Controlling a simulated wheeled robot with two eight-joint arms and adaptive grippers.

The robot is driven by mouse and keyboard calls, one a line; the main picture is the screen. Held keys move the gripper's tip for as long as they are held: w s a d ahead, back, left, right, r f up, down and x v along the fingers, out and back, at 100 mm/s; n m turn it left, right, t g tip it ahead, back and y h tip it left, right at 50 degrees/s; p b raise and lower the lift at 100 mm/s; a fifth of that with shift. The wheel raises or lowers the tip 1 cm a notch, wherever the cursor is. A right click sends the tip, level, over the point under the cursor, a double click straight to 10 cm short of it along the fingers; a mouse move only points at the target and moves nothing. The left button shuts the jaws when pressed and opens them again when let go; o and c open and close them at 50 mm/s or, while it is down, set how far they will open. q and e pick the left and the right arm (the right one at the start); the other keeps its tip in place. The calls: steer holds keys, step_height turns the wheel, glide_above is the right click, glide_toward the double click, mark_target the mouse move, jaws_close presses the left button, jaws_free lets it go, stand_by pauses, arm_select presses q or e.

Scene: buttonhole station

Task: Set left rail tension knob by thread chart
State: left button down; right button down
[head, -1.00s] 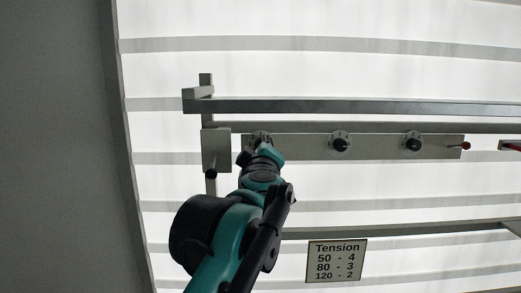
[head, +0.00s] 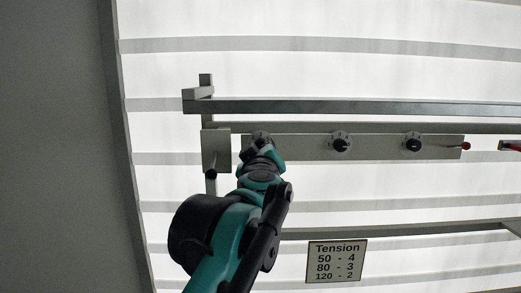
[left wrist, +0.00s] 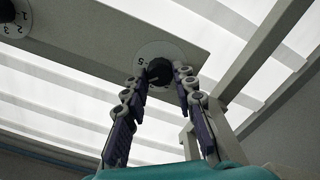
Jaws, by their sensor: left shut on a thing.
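The left knob (left wrist: 159,72) is black and sits on a round pale dial (left wrist: 152,50) under the rail panel. My left gripper (left wrist: 160,76) is shut on this knob, one finger on each side. A numeral 5 shows on the dial's left; the other numbers are hidden or too small to read. In the head view the left gripper (head: 262,144) covers most of the left dial (head: 261,134). The tension chart (head: 336,261) reads 50 - 4, 80 - 3, 120 - 2. My right gripper is not in view.
Two more black knobs, the middle one (head: 341,145) and the right one (head: 413,145), sit on the same panel (head: 377,147). A red-tipped lever (head: 466,146) is at its right end. A grey block with a dark peg (head: 215,150) stands left of my gripper.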

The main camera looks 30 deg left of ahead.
arm_select(q)
steer(key=shift+f, duration=0.1)
steer(key=c, duration=1.2)
jaws_free()
steer(key=v, duration=1.2)
